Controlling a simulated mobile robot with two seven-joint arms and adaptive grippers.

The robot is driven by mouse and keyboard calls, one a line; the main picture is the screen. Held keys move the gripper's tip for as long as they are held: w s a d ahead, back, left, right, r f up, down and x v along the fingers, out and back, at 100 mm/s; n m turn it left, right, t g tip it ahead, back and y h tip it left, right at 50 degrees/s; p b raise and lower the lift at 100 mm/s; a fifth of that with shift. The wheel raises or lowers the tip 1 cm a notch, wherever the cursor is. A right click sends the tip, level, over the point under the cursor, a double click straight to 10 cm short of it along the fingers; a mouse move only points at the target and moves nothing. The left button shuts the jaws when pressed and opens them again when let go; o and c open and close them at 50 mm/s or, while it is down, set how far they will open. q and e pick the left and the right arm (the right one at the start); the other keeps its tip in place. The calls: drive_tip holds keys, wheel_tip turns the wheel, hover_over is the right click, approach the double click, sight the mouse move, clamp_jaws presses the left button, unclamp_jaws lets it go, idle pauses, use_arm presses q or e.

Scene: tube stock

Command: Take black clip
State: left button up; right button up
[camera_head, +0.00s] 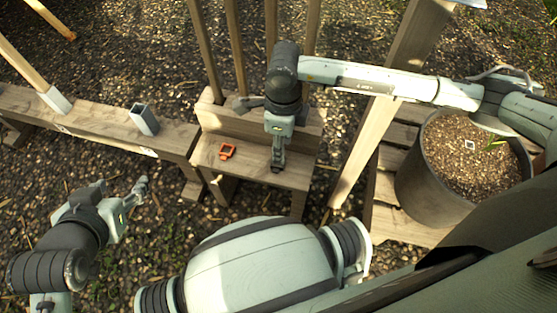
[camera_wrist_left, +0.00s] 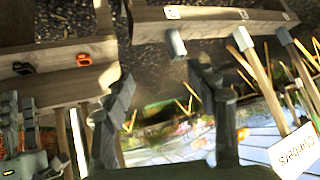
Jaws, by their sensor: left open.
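A small black clip (camera_wrist_left: 22,68) lies on the wooden stand in the left wrist view, beside an orange clip (camera_wrist_left: 83,59). In the head view the orange clip (camera_head: 227,151) is clear to see, but the black one is hidden by my right gripper (camera_head: 278,160). That gripper points down over the stand's lower step, just right of the orange clip. It also shows at the left edge of the left wrist view (camera_wrist_left: 20,125); its opening is unclear. My left gripper (camera_head: 138,193) is open and empty, left of the stand and apart from it. Its fingers (camera_wrist_left: 165,110) are spread in the wrist view.
The wooden stand (camera_head: 205,158) has a raised back step with upright poles behind it. A wooden rail (camera_head: 100,122) with grey square tubes (camera_head: 144,119) runs left from it. A large planter (camera_head: 425,190) stands at the right. The gravel in front is open.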

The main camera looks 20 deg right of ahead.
drive_tip(key=f, duration=0.6)
drive_tip(key=shift+w+a, duration=0.15)
drive_tip(key=shift+w, duration=0.15)
drive_tip(key=shift+f, duration=0.5)
use_arm(q)
drive_tip(key=shift+w+d+r+t+h, duration=0.5)
drive_tip(key=shift+w+d+r+t, duration=0.3)
drive_tip(key=shift+w+d+r, duration=0.25)
use_arm(e)
drive_tip(key=c, duration=0.5)
